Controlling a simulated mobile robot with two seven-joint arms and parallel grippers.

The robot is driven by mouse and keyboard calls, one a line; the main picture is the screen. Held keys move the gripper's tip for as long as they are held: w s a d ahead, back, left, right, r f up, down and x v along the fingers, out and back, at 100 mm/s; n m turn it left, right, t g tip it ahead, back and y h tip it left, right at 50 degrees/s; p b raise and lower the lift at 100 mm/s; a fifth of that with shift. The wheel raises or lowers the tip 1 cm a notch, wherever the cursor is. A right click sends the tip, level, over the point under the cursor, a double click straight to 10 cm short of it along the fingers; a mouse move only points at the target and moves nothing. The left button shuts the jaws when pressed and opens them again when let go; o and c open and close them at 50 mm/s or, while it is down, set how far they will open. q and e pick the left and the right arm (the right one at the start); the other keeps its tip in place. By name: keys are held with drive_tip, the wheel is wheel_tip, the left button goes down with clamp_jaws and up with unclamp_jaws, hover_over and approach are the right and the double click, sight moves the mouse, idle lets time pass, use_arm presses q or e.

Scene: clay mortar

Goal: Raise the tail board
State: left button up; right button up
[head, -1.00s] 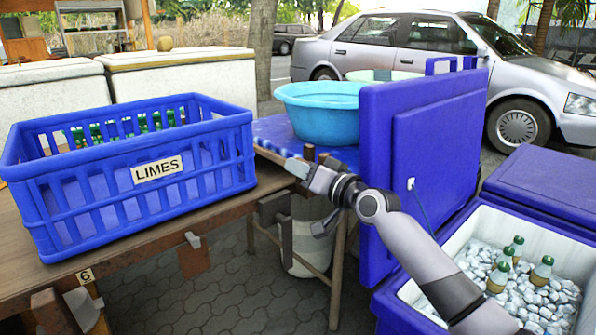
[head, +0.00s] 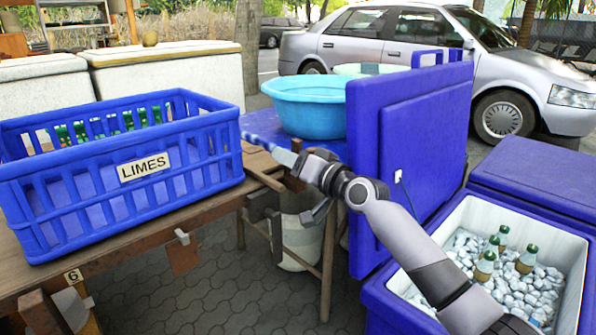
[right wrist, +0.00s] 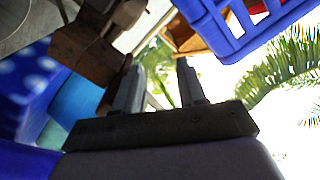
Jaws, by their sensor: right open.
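The wooden table (head: 150,238) has wooden pieces at its right end (head: 262,168), beside my right gripper. I cannot tell for sure which piece is the tail board; the gripper and arm cover part of that end. My right gripper (head: 300,184) is open, just off this end, with its fingers toward the table. In the right wrist view its two fingers (right wrist: 159,88) stand apart with only bright background and leaves between them. A brown wooden block (right wrist: 88,50) is close beside the left finger; contact cannot be told. My left gripper is not in view.
A blue crate marked LIMES (head: 120,180) with green-topped bottles stands on the table. A light blue basin (head: 308,112) is behind my gripper. A pale bucket (head: 300,240) stands below.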

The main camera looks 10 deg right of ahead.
drive_tip(key=shift+f, duration=0.15)
drive_tip(key=f+n+b, duration=0.2)
drive_tip(key=s+a+f+n+b, duration=0.1)
drive_tip(key=f+n+b, duration=0.1)
drive_tip(key=a+f+n+b, duration=0.1)
drive_tip(key=f+n+b, duration=0.1)
drive_tip(key=n+b, duration=0.1)
drive_tip(key=shift+s+f, duration=0.15)
drive_tip(key=shift+s, duration=0.15)
drive_tip(key=shift+s+d+r+p, duration=0.3)
drive_tip(key=shift+s+r+p, duration=0.15)
drive_tip(key=shift+p, duration=0.25)
drive_tip(key=m+h+p, duration=0.2)
drive_tip(key=p, duration=1.1)
approach(283, 189)
drive_tip(key=s+f, duration=0.4)
drive_tip(key=f, duration=0.1)
drive_tip(key=s+d+f+m+g+h+p, duration=0.2)
drive_tip(key=s+d+p, duration=0.3)
drive_tip(key=s+p, duration=0.6)
drive_tip(key=shift+s+h, duration=0.65)
drive_tip(key=shift+h, duration=0.25)
